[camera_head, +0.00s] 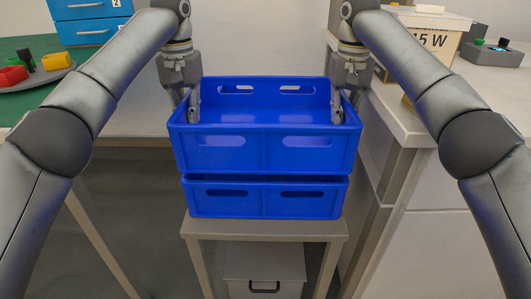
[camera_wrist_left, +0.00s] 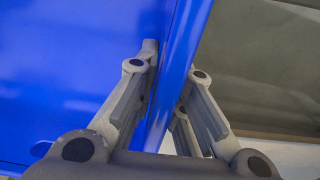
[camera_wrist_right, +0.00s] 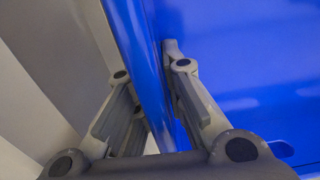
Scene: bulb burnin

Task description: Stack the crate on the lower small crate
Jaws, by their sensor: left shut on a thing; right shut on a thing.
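A blue crate (camera_head: 230,150), empty inside, is held level directly above a second blue crate, the lower small crate (camera_head: 265,199). A thin dark gap or shadow line shows between them; I cannot tell whether they touch. The lower crate sits on a small grey stand (camera_head: 265,229). My left gripper (camera_head: 194,108) is shut on the upper crate's left wall (camera_wrist_left: 172,75). My right gripper (camera_head: 337,108) is shut on its right wall (camera_wrist_right: 143,70). The inside of the lower crate is hidden.
A grey box with a dark handle (camera_head: 264,288) is under the stand. A green-topped table (camera_head: 30,97) with a parts tray is at left, with blue drawers (camera_head: 85,30) behind. A white counter (camera_head: 400,120) at right carries a "15 W" box (camera_head: 428,40).

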